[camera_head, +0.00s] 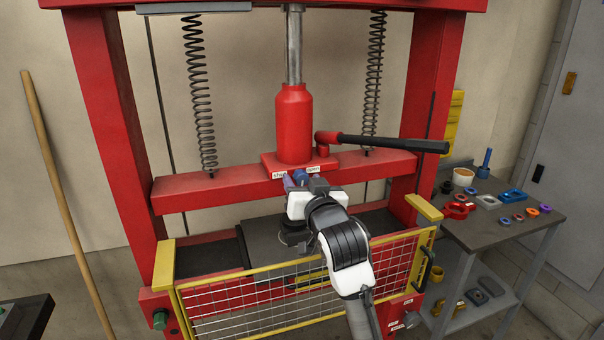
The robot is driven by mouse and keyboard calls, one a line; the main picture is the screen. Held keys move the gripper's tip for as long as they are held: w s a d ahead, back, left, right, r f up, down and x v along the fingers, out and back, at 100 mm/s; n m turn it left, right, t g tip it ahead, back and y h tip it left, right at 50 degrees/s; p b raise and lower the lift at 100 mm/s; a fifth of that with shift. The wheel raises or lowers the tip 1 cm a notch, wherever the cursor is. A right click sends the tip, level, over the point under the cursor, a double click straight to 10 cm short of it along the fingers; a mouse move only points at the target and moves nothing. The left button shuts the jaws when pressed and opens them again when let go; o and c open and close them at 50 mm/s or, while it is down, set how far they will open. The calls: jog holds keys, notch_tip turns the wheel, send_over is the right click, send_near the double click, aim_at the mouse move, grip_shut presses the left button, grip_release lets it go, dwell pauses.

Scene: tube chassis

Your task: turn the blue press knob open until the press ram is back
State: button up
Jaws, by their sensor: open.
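The red press stands upright in the middle of the view. Its red jack body (294,125) sits on a red crossbeam, with a bright metal ram (293,45) extended above it up to the top frame. A small label reading "shut" (279,175) and one reading "open" (313,168) are on the beam front. The blue knob (300,176) shows between them, mostly hidden by my gripper (301,181). My gripper is open at the knob, coming from the front; whether the fingers touch it cannot be told.
A yellow mesh guard (250,310) spans the press front under my arm. A black-handled pump lever (390,143) sticks out right of the jack. A side table (490,235) with small parts stands right. A wooden pole (60,190) leans at left.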

jog(key=shift+x, duration=0.85)
jog(key=shift+c, duration=0.4)
jog(key=c, duration=0.9)
jog(key=shift+f+n, duration=0.1)
jog(key=shift+n, duration=0.2)
jog(key=shift+f+n+b, duration=0.1)
jog(key=shift+n+b, duration=0.5)
jog(key=shift+b, duration=0.25)
jog(key=n+b, duration=0.6)
jog(key=n, duration=0.2)
jog(key=shift+n+b, duration=0.35)
jog(key=shift+n, duration=0.05)
